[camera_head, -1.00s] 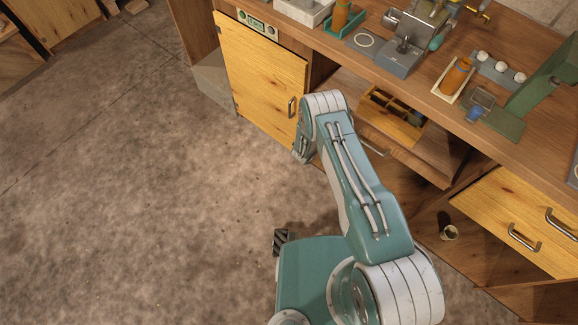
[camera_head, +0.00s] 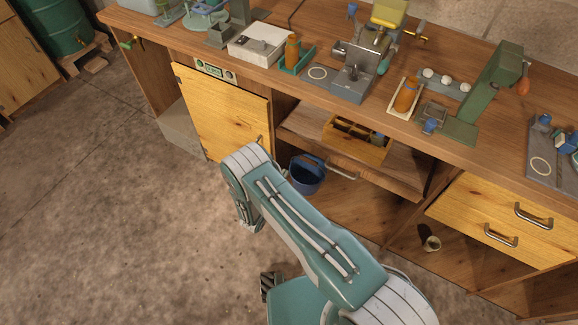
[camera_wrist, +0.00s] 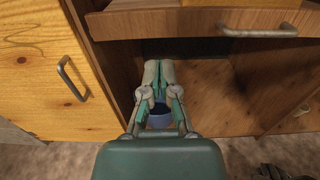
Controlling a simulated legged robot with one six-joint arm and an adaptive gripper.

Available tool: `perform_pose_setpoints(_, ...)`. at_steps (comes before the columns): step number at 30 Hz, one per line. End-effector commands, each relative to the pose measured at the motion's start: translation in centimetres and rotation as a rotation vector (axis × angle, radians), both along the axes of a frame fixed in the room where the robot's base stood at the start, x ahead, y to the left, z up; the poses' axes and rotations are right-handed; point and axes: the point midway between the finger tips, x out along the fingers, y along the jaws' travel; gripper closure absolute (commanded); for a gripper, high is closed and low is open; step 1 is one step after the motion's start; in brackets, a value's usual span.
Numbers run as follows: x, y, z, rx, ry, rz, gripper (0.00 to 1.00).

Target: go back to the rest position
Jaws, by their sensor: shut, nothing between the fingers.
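My gripper (camera_wrist: 158,75) is in the middle of the wrist view, its fingers shut together and empty. It points toward the open lower bay of the wooden workbench (camera_wrist: 200,80). A blue bucket (camera_wrist: 160,120) shows behind and between the finger linkages; in the head view the bucket (camera_head: 307,174) stands in that bay. In the head view my arm rises from the bottom and bends in front of the bench, and the gripper itself is hidden there.
A yellow cabinet door (camera_head: 225,112) is left of the bay. An open drawer (camera_head: 290,118) with a wooden divided box (camera_head: 358,140) juts out above the bay. A small cup (camera_head: 432,244) lies in the lower right bay. The floor at left is clear.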

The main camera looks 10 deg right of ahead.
Motion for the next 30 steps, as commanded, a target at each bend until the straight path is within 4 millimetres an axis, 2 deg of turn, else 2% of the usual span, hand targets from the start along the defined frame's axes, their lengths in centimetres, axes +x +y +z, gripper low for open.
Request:
perform_pose_setpoints(8, -0.3, 0.3, 0.1, 0.0, -0.001, -0.002, 1.0)
perform_pose_setpoints(11, 0.1, 0.0, 1.2, 0.014, -0.01, -0.03, 1.0)
perform_pose_setpoints(14, 1.1, -0.9, 4.2, 0.058, -0.033, -0.109, 1.0)
perform_pose_setpoints(20, 2.2, -4.0, 11.8, 0.192, -0.089, -0.324, 1.0)
perform_pose_setpoints(25, 1.7, -6.6, 17.8, 0.321, -0.138, -0.498, 1.0)
perform_pose_setpoints(30, 0.3, -9.0, 23.1, 0.463, -0.188, -0.662, 1.0)
